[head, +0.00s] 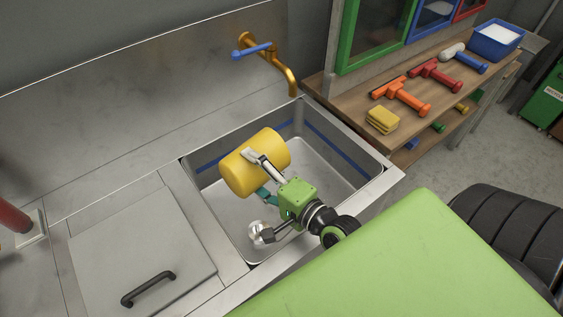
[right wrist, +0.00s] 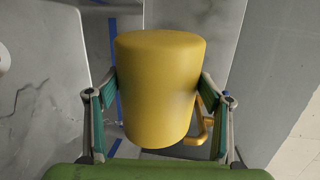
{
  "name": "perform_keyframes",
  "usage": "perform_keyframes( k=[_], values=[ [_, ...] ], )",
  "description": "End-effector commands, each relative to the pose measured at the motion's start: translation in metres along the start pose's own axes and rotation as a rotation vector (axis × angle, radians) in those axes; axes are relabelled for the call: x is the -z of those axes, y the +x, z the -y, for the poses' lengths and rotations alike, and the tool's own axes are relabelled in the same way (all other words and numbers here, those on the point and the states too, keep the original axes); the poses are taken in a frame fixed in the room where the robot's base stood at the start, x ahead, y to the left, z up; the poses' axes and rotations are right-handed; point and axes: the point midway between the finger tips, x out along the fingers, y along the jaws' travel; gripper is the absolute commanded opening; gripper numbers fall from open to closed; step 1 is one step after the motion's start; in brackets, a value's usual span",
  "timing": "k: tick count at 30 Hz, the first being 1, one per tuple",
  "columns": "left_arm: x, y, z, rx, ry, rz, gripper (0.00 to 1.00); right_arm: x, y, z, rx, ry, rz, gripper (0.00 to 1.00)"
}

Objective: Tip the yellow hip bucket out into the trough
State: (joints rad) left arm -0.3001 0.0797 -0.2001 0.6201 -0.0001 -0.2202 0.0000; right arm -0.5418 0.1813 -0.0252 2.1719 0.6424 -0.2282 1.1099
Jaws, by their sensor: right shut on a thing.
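The yellow hip bucket (head: 245,163) is on its side over the trough, held within the rim. My right gripper (head: 263,180) is shut on the bucket's sides, one finger on each side. The trough (head: 325,172) is a steel basin with a blue line along its inner walls. I see no contents coming out of the bucket. My left gripper is out of view.
A brass tap (head: 290,80) with a blue lever hangs over the trough's back edge. A steel lid with a black handle (head: 148,288) lies to the left.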

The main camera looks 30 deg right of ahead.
Motion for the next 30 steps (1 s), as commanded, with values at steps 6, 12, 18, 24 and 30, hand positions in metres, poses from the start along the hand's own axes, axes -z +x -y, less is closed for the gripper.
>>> perform_keyframes(
  k=[6,12,18,24,30],
  values=[
    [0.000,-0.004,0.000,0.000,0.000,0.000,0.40,0.002,0.000,0.004,0.002,0.023,0.003,0.45],
    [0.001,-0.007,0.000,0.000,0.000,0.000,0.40,0.003,-0.001,0.006,0.002,0.048,0.007,0.45],
    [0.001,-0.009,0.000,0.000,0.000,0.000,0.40,0.005,-0.001,0.009,0.002,0.072,0.011,0.45],
    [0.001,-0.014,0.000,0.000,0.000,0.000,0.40,0.007,-0.002,0.012,0.001,0.101,0.015,0.45],
    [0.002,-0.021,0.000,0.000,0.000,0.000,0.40,0.013,-0.003,0.019,0.000,0.174,0.027,0.45]
  ],
)
